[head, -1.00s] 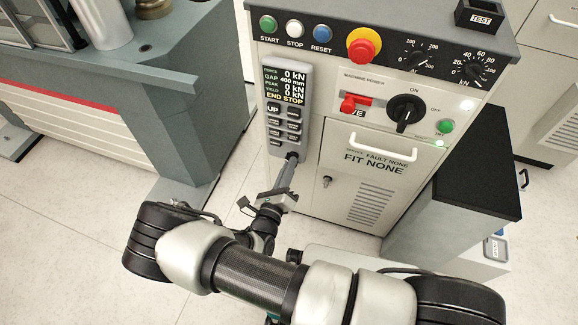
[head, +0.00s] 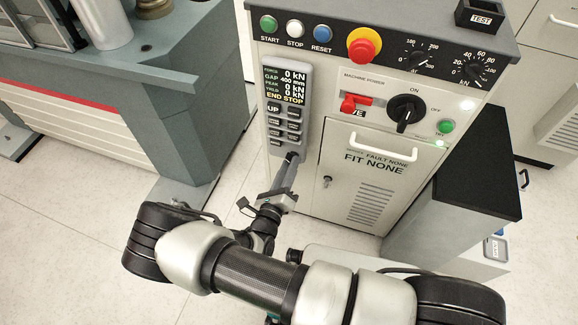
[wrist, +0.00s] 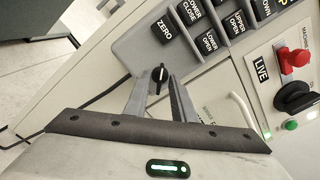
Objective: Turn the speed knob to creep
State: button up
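The small black speed knob (wrist: 158,73) with a white pointer line is at the lower end of the grey handset, below its buttons, in the wrist view. The pointer lies close to upright in that picture. My gripper (wrist: 158,82) has its two grey fingers on either side of the knob. Whether they touch it cannot be told. In the head view my gripper (head: 291,161) reaches the lower end of the handset (head: 305,92) and hides the knob. No creep mark is readable. The handset display (head: 287,85) reads 0 kN, gap 400 mm and END STOP.
A door handle (head: 398,142) sticks out below. A black-topped cabinet (head: 478,170) stands at the right.

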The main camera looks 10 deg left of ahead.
jog(key=s+a+p, duration=0.1)
jog(key=s+p, duration=0.1)
jog(key=s, duration=1.5)
jog(key=shift+s+a, duration=0.15)
jog(key=shift+a, duration=0.05)
jog(key=w+d+r+m+g+h, duration=0.4)
jog(key=d+r+m+g+h, duration=0.1)
jog(key=r+m, duration=0.4)
jog(key=w+d+r+m+g+h, duration=0.4)
jog(key=d+r+m+g+h, duration=0.15)
jog(key=r+m, duration=0.35)
jog(key=s+d+r+m+g+y, duration=0.2)
jog(key=d+r+m+g+y, duration=0.5)
jog(key=d+r+m, duration=0.65)
jog(key=s+d+r+m+t+y, duration=0.2)
jog(key=s+r+m+t, duration=0.1)
jog(key=r+m, duration=0.3)
jog(key=s+d+r+m+t+y, duration=0.2)
jog(key=d+r+m+y, duration=0.1)
jog(key=r+m, duration=0.35)
notch_tip(320, 180, up, 22)
jog(key=p, duration=2.2)
jog(key=shift+a+p, duration=0.2)
jog(key=shift+p, duration=0.15)
